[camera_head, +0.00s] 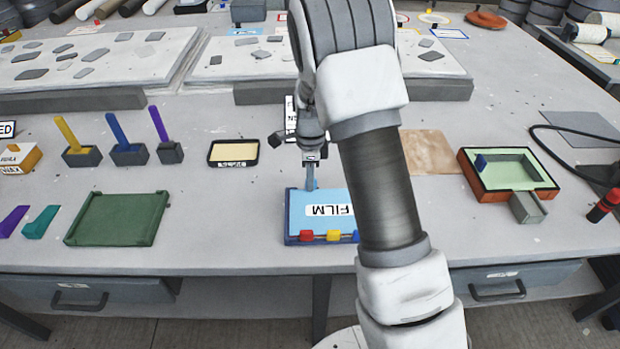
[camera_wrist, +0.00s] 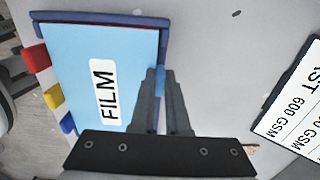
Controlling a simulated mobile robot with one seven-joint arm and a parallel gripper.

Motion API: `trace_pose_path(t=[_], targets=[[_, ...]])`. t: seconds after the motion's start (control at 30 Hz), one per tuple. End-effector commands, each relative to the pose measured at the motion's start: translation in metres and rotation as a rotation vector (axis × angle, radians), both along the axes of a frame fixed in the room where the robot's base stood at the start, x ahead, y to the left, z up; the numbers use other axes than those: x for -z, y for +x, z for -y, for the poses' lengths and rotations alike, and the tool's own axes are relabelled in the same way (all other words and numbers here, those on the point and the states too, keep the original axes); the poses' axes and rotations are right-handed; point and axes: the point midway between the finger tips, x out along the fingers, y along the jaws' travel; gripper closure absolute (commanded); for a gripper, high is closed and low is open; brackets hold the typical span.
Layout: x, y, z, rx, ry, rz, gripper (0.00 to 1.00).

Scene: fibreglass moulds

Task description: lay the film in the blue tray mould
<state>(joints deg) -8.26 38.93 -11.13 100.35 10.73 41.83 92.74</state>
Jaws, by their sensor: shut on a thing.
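The film (camera_head: 303,203) is a light blue sheet with a white FILM label. It lies over the blue tray mould (camera_head: 291,238), within its rim as far as I can see; I cannot tell whether it rests on the floor of the mould. In the wrist view the film (camera_wrist: 85,60) covers most of the mould (camera_wrist: 110,18), with a thin red strip showing along one edge. My gripper (camera_head: 311,180) points down at the film's far edge and is shut on a light blue part there. The fingertips (camera_wrist: 162,75) partly hide that edge. My arm hides the mould's right side.
Red and yellow blocks (camera_head: 333,235) sit on the mould's front wall. A black-rimmed labelled tray (camera_head: 212,160) stands to the left, a green tray (camera_head: 115,218) farther left. A green mould with orange sides (camera_head: 550,190) stands at right. Bare table lies between the green tray and the blue mould.

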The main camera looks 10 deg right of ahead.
Motion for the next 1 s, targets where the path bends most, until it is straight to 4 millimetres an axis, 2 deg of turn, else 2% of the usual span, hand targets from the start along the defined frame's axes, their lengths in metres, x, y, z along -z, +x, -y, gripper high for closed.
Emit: trace_pose_path(t=[0.23, 0.27, 0.43, 0.77, 0.87, 1.0], targets=[[0.0, 0.0, 0.0, 0.0, 0.0, 0.0, 1.0], [0.0, 0.0, 0.0, 0.0, 0.0, 0.0, 0.81], [0.0, 0.0, 0.0, 0.0, 0.0, 0.0, 0.52], [-0.003, 0.0, 0.0, 0.0, 0.0, 0.001, 0.52], [-0.012, 0.001, 0.0, 0.0, -0.001, 0.003, 0.52], [-0.039, 0.001, -0.001, -0.002, 0.0, 0.005, 0.52]])
